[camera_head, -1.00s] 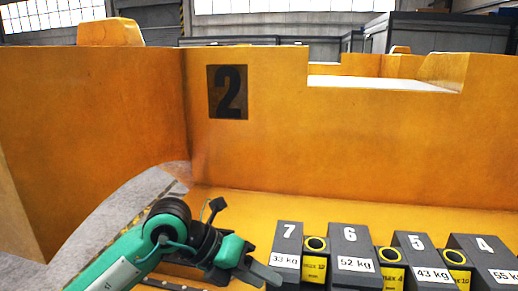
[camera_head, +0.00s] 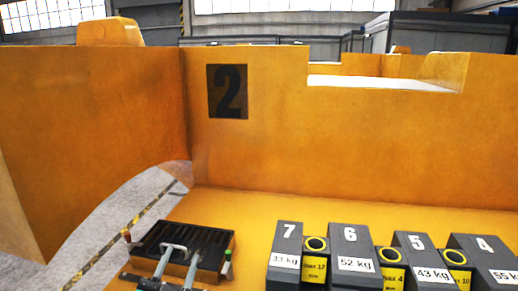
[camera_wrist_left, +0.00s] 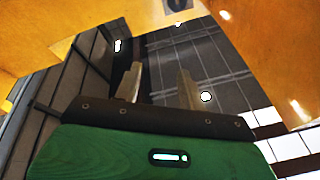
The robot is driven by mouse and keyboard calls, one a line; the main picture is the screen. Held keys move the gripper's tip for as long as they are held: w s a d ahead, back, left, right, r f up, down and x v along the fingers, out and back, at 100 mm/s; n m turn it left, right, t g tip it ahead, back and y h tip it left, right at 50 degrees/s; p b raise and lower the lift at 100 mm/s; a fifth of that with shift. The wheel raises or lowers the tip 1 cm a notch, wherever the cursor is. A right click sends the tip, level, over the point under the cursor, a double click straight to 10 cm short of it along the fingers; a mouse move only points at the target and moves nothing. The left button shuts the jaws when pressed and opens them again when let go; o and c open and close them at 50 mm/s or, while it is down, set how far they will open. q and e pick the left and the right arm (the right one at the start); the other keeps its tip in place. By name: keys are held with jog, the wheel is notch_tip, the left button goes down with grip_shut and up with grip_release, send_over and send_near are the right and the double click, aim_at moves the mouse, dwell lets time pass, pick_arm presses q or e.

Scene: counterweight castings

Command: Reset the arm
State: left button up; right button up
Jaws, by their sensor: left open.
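My left gripper (camera_head: 179,261) is low at the left in the head view, its two light grey fingers pointing away from the bottom edge. It is in front of a dark slatted box (camera_head: 215,238) in the picture; I cannot tell whether they touch. In the left wrist view the left gripper (camera_wrist_left: 158,76) has its fingers apart with nothing between them, behind a green housing. The rest of the left arm is almost wholly out of the head view. My right gripper is not in view.
Dark castings numbered 7 (camera_head: 285,245), 6 (camera_head: 350,240), 5 (camera_head: 417,244) and 4 (camera_head: 483,244) stand at the lower right, with yellow blocks between them. An orange wall (camera_head: 330,150) marked 2 rises behind. Grey floor (camera_head: 120,215) shows at the left.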

pick_arm(q)
jog(key=s+a+f+n+g+y, duration=0.1)
jog(key=s+a+f+n+g, duration=0.15)
jog(key=f, duration=0.45)
jog(key=s+a+f+n+g+y, duration=0.1)
jog(key=s+a+f+g+y, duration=0.2)
jog(key=f, duration=0.4)
jog(key=s+a+f+n+g, duration=0.1)
jog(key=s+f+n+g, duration=0.1)
jog(key=s+f+g, duration=1.1)
jog(key=s+f, duration=0.5)
jog(key=s, duration=0.2)
notch_tip(320, 180, down, 32)
jog(key=b, duration=0.4)
jog(key=s+a+f+g+b, duration=0.1)
jog(key=s+a+f+b, duration=0.1)
jog(key=s+f, duration=0.7)
jog(key=s+a+f+g+b, duration=0.1)
jog(key=s+f+b, duration=0.1)
jog(key=s+f, duration=0.8)
notch_tip(320, 180, down, 7)
jog(key=shift+a+r+m+h, duration=0.2)
jog(key=shift+a+m+h, duration=0.15)
jog(key=shift+m, duration=0.1)
